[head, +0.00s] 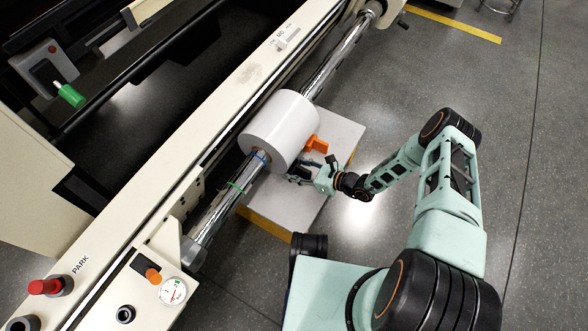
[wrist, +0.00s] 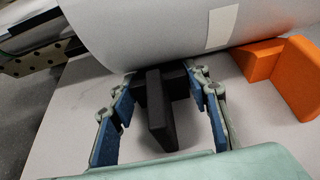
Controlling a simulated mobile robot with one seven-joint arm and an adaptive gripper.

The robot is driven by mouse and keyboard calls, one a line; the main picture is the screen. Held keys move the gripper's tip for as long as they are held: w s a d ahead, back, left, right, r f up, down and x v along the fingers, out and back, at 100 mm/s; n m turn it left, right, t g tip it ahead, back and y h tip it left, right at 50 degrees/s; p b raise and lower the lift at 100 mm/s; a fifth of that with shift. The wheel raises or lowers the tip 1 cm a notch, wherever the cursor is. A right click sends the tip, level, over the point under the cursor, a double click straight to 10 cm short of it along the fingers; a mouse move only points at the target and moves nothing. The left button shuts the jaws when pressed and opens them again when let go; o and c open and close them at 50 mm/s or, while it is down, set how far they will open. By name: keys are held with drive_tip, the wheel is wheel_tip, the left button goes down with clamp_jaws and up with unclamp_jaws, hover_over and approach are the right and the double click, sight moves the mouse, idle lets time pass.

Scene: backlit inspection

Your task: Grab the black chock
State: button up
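The black chock (wrist: 158,119) sits on the pale platform against the underside of the white roll, as the wrist view shows. Its upright plate points toward my wrist, with a wider dark part behind. My gripper (wrist: 162,88) is open, with one blue-padded finger on each side of the chock. Gaps show between both pads and the upright plate. In the head view my gripper (head: 297,176) is low beside the roll, and the chock cannot be made out clearly there.
The white roll (head: 280,128) hangs on a shiny shaft (head: 216,217) just beyond my fingers. An orange chock (head: 316,144) sits close by, right of my gripper in the wrist view. The pale platform (head: 338,140) lies below; open floor surrounds its right side.

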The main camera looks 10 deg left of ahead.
drive_tip(key=shift+a+r, duration=0.1)
drive_tip(key=shift+r, duration=0.05)
drive_tip(key=c, duration=0.4)
drive_tip(key=shift+c, duration=0.2)
drive_tip(key=shift+a+r, duration=0.1)
drive_tip(key=shift+r, duration=0.05)
